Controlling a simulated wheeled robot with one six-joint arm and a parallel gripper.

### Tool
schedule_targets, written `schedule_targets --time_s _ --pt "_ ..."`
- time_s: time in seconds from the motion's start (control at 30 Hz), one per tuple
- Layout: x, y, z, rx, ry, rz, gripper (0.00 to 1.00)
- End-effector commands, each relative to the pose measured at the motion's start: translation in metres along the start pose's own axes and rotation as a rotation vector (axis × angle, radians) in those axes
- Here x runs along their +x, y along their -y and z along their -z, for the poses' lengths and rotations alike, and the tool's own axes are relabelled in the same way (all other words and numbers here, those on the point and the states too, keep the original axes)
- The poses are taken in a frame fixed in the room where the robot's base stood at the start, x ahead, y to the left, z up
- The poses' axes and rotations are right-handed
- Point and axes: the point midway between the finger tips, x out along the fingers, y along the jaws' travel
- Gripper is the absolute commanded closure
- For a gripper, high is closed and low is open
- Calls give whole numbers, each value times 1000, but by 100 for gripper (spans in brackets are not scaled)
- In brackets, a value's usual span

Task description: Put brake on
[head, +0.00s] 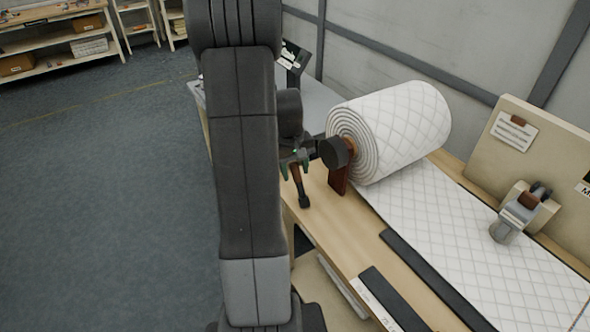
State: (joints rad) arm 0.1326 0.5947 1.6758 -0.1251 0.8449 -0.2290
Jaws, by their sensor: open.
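A white quilted wadding roll (400,125) lies on its side on a wooden bench, with its spiral end facing me. A dark round hub (336,152) sits at that end, by a reddish-brown upright support (339,179). A short brown lever with a dark end (301,188) hangs beside the hub, pointing down; it looks like the brake. My gripper (294,165) is at the upper part of this lever, small and partly hidden by my arm. Its greenish fingertips look apart. I cannot tell whether they touch the lever.
The quilted sheet (450,225) runs from the roll along the bench (325,220) toward the lower right. Dark strips (435,275) lie along its near side. A grey clamp-like device (515,215) stands by the back board. Open floor (100,200) is at left, with shelves (60,45) beyond.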

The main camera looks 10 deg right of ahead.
Motion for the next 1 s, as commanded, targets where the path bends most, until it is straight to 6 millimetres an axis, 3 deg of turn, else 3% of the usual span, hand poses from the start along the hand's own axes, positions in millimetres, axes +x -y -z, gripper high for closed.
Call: schedule_targets --time_s 0.37,0.6,0.63,1.0 --pt "8 0 0 1 0 0 55" --pt "7 0 0 0 0 0 98" --pt "7 0 0 0 0 0 100" --pt "7 0 -3 7 -41 7 100"
